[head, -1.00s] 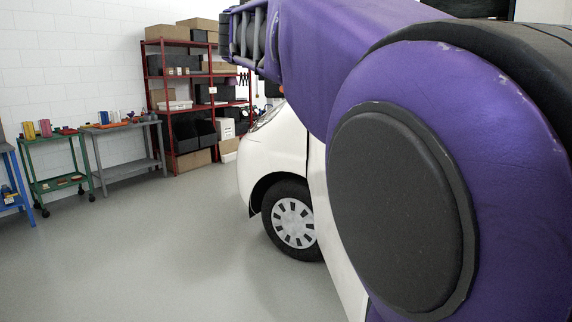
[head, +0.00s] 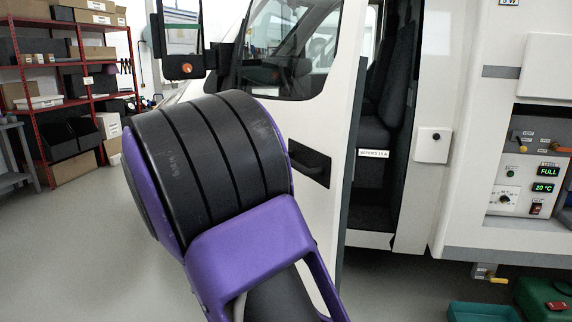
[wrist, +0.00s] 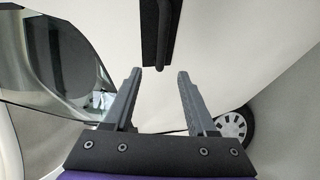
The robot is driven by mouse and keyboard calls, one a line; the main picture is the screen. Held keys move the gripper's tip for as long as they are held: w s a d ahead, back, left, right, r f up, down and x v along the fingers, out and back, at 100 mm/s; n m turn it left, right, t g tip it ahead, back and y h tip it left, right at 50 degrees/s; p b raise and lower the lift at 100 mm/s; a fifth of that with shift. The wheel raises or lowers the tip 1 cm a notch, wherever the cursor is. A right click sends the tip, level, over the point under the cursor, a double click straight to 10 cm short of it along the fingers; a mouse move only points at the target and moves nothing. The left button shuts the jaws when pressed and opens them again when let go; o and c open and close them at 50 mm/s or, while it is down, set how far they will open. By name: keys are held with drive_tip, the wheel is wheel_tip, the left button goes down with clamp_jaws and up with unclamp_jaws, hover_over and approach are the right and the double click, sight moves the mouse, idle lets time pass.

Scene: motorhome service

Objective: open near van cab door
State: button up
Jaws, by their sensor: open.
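The near van cab door (head: 318,115) is white with a dark window and stands partly open. A gap behind its rear edge shows the cab seat (head: 397,95) and a step. The dark door handle (head: 309,163) sits low on the door's outer face. In the wrist view, the handle (wrist: 158,35) is just beyond the fingertips, near the top of the picture. My gripper (wrist: 160,73) is open, with nothing between its fingers and the white panel behind them. In the head view my arm hides the gripper and part of the door.
A side mirror (head: 184,45) juts out at the door's front. To the right are the van's control panel (head: 522,185), a green bin (head: 482,312) and a green box (head: 545,300) on the floor. A red shelf (head: 70,80) stands at far left. Grey floor at left is clear.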

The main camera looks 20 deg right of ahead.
drive_tip(key=x, duration=1.7)
drive_tip(key=shift+d+f, duration=0.25)
clamp_jaws()
idle(0.7)
